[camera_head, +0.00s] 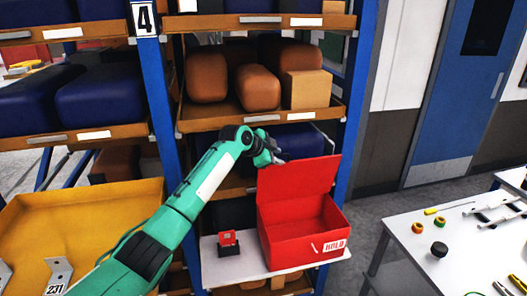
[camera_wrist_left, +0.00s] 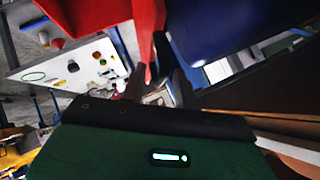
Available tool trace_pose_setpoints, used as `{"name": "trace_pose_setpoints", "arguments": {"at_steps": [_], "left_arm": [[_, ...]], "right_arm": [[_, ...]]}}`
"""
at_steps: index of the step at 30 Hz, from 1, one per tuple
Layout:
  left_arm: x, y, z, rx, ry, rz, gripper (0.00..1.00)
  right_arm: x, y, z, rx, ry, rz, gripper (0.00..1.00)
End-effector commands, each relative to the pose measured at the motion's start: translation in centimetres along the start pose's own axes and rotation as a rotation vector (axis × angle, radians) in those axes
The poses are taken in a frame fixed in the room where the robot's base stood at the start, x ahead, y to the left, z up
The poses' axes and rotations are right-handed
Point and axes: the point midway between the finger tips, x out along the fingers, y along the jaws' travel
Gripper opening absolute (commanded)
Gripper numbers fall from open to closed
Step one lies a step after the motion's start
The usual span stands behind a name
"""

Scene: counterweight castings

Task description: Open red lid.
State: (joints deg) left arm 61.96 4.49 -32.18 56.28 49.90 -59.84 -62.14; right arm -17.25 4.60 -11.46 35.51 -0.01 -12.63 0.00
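The red box (camera_head: 290,245) with a white "HOLD" label stands on a white board. Its red lid (camera_head: 300,188) is raised, standing up steeply at the back of the box, so the box is open at the top. My left gripper (camera_head: 279,160) is at the lid's upper left corner; whether it touches the lid is unclear. In the left wrist view, the fingers (camera_wrist_left: 160,88) are apart with a gap between them. A red panel edge (camera_wrist_left: 146,25), which looks like the lid, lies just beyond the fingertips. My right gripper is not in view.
A small red and black device (camera_head: 229,243) sits left of the box on the white board (camera_head: 212,268). Blue shelf posts (camera_head: 160,85) and shelves with brown and blue castings (camera_head: 258,88) stand close behind. A yellow bin (camera_head: 90,215) is left, a white table (camera_head: 440,265) right.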

Motion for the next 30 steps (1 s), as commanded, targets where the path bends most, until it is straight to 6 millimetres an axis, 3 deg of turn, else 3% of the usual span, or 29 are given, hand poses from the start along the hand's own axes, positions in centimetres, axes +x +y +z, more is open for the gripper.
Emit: {"name": "trace_pose_setpoints", "arguments": {"at_steps": [5,18,24,30], "left_arm": [[-2.2,0.1,0.3,0.004,-0.001,-0.003,0.31],[-10.7,0.1,0.3,0.003,-0.002,-0.004,0.31],[-12.7,0.1,0.1,0.001,-0.001,-0.001,0.31],[-13.0,0.0,0.1,0.001,-0.001,0.0,0.31]], "right_arm": [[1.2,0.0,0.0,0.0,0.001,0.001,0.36],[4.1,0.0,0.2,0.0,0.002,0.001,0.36],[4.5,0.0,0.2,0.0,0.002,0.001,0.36],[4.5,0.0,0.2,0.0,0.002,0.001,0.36]]}}
